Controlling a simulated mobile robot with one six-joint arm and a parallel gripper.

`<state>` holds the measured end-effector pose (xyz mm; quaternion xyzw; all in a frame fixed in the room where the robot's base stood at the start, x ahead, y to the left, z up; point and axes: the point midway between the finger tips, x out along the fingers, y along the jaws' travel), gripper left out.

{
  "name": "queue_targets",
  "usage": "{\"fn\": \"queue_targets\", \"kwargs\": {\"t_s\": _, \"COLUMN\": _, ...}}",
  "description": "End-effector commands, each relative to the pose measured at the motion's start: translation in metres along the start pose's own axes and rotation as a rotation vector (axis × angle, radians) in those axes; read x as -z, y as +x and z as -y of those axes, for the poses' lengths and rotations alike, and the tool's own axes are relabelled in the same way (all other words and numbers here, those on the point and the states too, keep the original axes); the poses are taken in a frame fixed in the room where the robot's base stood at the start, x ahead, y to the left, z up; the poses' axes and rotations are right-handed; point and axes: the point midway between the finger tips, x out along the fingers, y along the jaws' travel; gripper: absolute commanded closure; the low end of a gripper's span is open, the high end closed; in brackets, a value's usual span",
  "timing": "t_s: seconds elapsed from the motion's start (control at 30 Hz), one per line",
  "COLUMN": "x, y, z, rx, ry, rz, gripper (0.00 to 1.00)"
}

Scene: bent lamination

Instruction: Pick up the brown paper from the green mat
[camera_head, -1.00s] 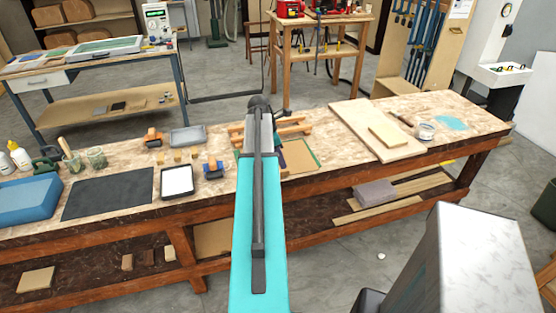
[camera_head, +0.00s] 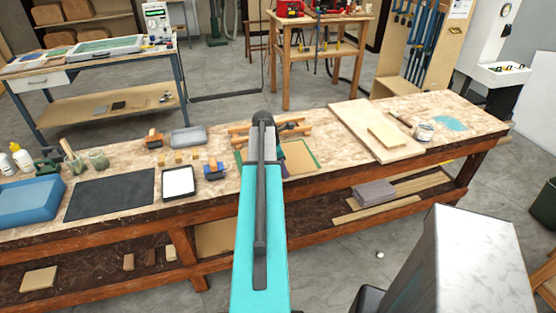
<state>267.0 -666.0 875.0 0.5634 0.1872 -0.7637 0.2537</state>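The brown paper (camera_head: 299,157) lies on the green mat (camera_head: 316,155) on the workbench, just right of the end of my arm. The mat shows as a thin green border around the paper, with a bit of green also to the left of my arm. My turquoise arm reaches forward from the bottom of the view and covers the left part of the mat. My gripper is hidden behind the arm's end, so its fingers and any contact with the paper cannot be seen.
A wooden rack-like piece (camera_head: 296,130) stands just behind the mat. A large pale board (camera_head: 374,135) with a smaller block lies to the right. A white-filled tray (camera_head: 179,181), a blue-handled tool (camera_head: 214,170) and a dark mat (camera_head: 110,194) lie to the left.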

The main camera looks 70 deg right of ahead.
Motion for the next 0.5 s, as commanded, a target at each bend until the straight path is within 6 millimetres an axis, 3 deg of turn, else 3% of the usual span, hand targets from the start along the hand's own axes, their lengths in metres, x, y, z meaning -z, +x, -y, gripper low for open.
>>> {"fn": "queue_targets", "kwargs": {"t_s": 0.5, "x": -0.0001, "y": 0.0062, "z": 0.0003, "rx": 0.0, "ry": 0.001, "rz": 0.0, "gripper": 0.75}}
